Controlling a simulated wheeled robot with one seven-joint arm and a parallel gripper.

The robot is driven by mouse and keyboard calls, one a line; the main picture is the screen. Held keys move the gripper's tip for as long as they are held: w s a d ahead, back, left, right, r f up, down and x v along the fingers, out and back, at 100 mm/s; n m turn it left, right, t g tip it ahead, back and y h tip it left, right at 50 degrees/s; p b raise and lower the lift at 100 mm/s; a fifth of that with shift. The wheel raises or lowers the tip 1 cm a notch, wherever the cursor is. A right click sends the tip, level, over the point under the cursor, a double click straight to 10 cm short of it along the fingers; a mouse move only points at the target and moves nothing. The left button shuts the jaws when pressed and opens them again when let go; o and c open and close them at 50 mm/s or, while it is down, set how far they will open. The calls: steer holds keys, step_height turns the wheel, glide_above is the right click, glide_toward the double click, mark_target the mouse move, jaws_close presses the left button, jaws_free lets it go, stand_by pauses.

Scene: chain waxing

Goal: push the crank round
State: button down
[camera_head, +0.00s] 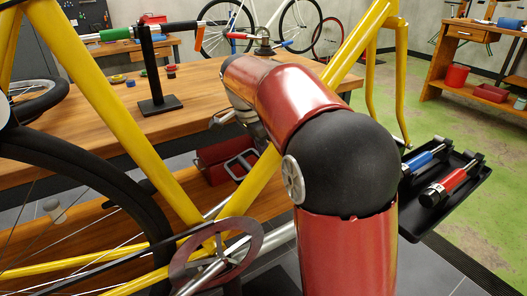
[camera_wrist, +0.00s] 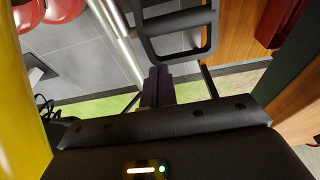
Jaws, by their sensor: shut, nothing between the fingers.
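The chainring (camera_head: 182,268), a dark reddish ring, sits at the bottom of the yellow bike frame in the head view. A silver crank arm (camera_head: 207,273) crosses it toward the lower left. A metal cage pedal (camera_head: 232,172) shows above the chainring, and a dark cage pedal (camera_wrist: 207,40) shows at the top of the wrist view. My gripper (camera_wrist: 157,72) is shut and empty, its dark fingertips close below that cage in the picture. I cannot tell whether they touch. In the head view my arm and the frame hide the fingertips.
The yellow frame tube (camera_head: 122,130) runs close to my arm. The wooden workbench (camera_head: 205,112) stands behind, with a black stand (camera_head: 152,75) on it. A red toolbox (camera_head: 212,160) lies low behind the pedal. A black tray (camera_head: 465,200) with red and blue tools is at right.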

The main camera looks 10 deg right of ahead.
steer(key=shift+d+f, duration=0.15)
steer(key=shift+f, duration=0.4)
